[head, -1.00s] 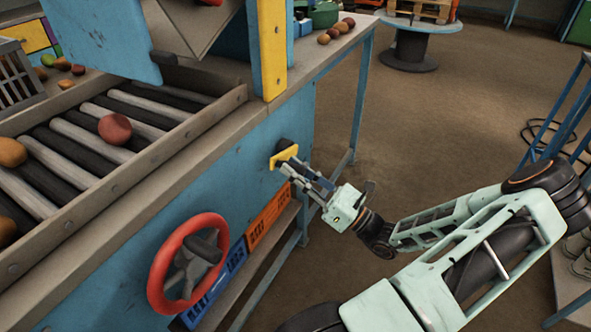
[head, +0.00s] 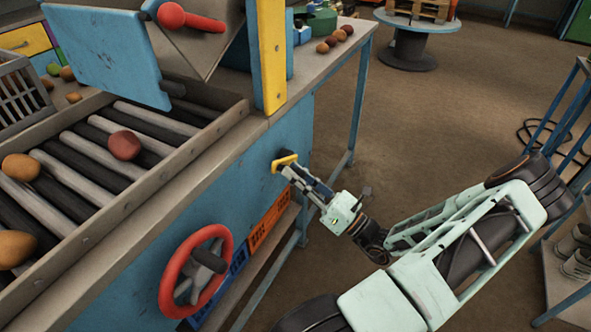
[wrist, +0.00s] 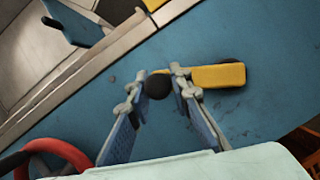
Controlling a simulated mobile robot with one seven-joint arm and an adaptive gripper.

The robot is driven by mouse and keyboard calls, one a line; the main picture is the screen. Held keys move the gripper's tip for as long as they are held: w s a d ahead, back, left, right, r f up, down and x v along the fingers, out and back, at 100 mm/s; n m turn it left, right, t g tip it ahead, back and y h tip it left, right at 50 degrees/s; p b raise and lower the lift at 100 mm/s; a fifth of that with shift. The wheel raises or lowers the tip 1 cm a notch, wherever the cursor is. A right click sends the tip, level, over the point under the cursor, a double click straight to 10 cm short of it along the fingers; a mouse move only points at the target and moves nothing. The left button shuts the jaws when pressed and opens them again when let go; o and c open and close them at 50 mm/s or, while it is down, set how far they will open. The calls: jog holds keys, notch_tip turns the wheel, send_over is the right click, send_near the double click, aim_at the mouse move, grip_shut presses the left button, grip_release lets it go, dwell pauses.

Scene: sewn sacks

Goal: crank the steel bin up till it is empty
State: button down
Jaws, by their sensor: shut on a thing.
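The crank (head: 285,160) is a yellow arm on the blue side panel; its yellow arm (wrist: 217,76) and black knob (wrist: 158,87) show in the wrist view. My gripper (head: 287,169) is shut on the black knob, one finger on each side. The grey steel bin (head: 200,52) is cut by the top edge of the head view, with a red-knobbed handle (head: 190,18) beside it. A blue flap (head: 105,50) hangs in front of the bin. The inside of the bin is hidden.
A roller bed (head: 95,165) carries a red fruit (head: 124,145) and two orange ones. A red handwheel (head: 197,270) projects from the panel below the crank. Clear floor lies right of the bench, with a blue rack (head: 568,210) at the far right.

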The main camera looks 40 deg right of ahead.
jog(key=shift+w+d+r+m+h+p, duration=0.1)
jog(key=shift+d+r+m+h+p, duration=0.2)
jog(key=shift+r+m+p, duration=0.45)
jog(key=shift+w+d+r+m+h+p, duration=0.1)
jog(key=shift+d+r+m+h+p, duration=0.25)
jog(key=shift+p, duration=0.7)
jog(key=shift+w+d+r+m+h+p, duration=0.1)
jog(key=shift+m+h+p, duration=0.2)
jog(key=shift+m+p, duration=0.3)
jog(key=shift+w+d+r+m+h+p, duration=0.1)
jog(key=shift+m+h+p, duration=0.15)
jog(key=shift+m+p, duration=0.3)
jog(key=c, duration=1.7)
grip_release()
jog(key=shift+f, duration=0.1)
jog(key=shift+c, duration=0.2)
jog(key=shift+s, duration=0.1)
jog(key=v, duration=1.2)
